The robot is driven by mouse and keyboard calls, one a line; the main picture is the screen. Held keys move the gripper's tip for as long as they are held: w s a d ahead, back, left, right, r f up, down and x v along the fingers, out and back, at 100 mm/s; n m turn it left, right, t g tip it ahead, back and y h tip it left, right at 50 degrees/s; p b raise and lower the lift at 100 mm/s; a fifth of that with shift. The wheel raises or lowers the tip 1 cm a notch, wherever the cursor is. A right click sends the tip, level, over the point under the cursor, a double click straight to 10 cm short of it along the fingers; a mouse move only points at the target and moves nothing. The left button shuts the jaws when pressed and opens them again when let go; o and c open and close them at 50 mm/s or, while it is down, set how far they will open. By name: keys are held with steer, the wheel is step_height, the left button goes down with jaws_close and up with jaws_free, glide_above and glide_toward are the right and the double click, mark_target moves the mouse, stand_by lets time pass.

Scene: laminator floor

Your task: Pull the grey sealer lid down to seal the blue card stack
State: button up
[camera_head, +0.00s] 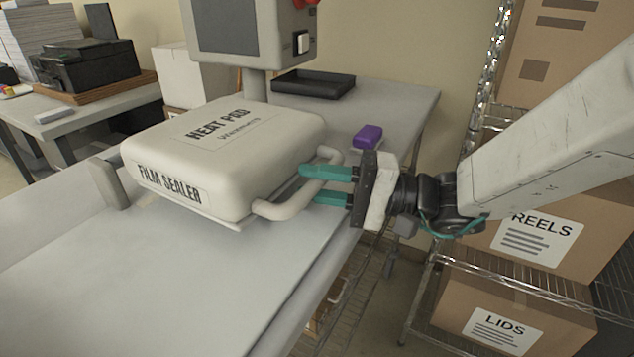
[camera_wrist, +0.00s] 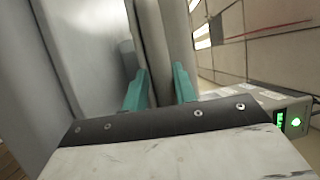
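The sealer lid (camera_head: 235,150), a pale grey-white block marked "HEAT PAD" and "FILM SEALER", lies nearly level and low over the bench in the head view. Its bar handle (camera_head: 285,208) sticks out on the right side and also shows in the wrist view (camera_wrist: 157,45). My gripper (camera_head: 314,183) has its teal fingers on either side of the handle bar. In the wrist view my gripper (camera_wrist: 160,90) seems closed against the bar from both sides. The blue card stack is not visible; whatever is under the lid is hidden.
The grey bench (camera_head: 200,285) is clear in front of the lid. A purple block (camera_head: 367,137) and a black tray (camera_head: 313,83) sit behind. A grey control box (camera_head: 240,30) stands on a post behind the lid. Wire shelving with cartons (camera_head: 545,225) is at right, close to my arm.

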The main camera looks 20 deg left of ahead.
steer(key=v, duration=0.7)
steer(key=shift+d, duration=0.35)
